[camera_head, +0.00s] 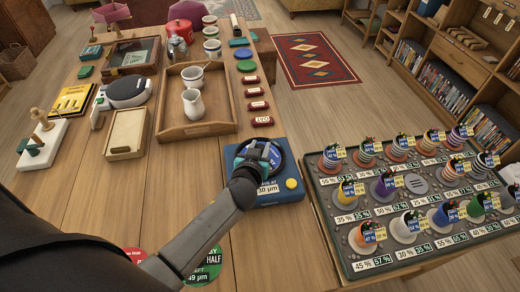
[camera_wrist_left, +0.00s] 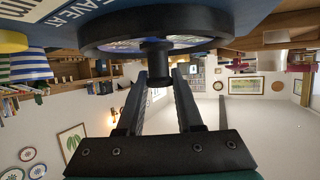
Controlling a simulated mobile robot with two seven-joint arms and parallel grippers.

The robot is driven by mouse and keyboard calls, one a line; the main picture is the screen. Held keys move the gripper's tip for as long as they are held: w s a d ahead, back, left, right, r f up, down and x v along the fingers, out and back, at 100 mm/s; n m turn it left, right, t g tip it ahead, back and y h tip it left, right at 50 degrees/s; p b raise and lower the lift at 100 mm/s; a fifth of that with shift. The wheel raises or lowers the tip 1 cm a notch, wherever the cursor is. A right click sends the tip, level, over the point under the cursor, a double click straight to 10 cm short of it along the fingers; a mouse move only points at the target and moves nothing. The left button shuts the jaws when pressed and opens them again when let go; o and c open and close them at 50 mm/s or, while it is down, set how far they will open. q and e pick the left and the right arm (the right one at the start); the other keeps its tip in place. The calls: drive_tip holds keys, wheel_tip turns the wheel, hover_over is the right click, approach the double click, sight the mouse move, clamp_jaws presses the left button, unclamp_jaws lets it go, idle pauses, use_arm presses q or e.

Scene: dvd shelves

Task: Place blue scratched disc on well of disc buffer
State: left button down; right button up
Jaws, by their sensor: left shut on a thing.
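The disc buffer (camera_head: 291,195) is a blue box with a yellow button, near the middle of the table's right side. A black-rimmed round piece (camera_head: 285,151) with a partly blue face is at its top. I cannot tell whether this is the scratched disc, or whether it rests in the well. My left gripper (camera_head: 255,160) is over it. In the left wrist view, the fingers (camera_wrist_left: 162,85) are shut on a black knob (camera_wrist_left: 156,58) under the black rim (camera_wrist_left: 158,38) in that inverted picture. The arm hides part of the buffer. My right gripper is not in view.
Red and green labelled discs (camera_head: 200,268) lie by my arm.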

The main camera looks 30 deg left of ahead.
use_arm(q)
drive_tip(key=shift+f, duration=0.15)
drive_tip(key=c, duration=0.6)
unclamp_jaws()
drive_tip(key=shift+o, duration=0.2)
drive_tip(key=shift+r, duration=0.35)
drive_tip(key=p+v, duration=0.2)
drive_tip(key=v, duration=1)
drive_tip(key=shift+d+f, duration=0.1)
drive_tip(key=shift+f, duration=0.05)
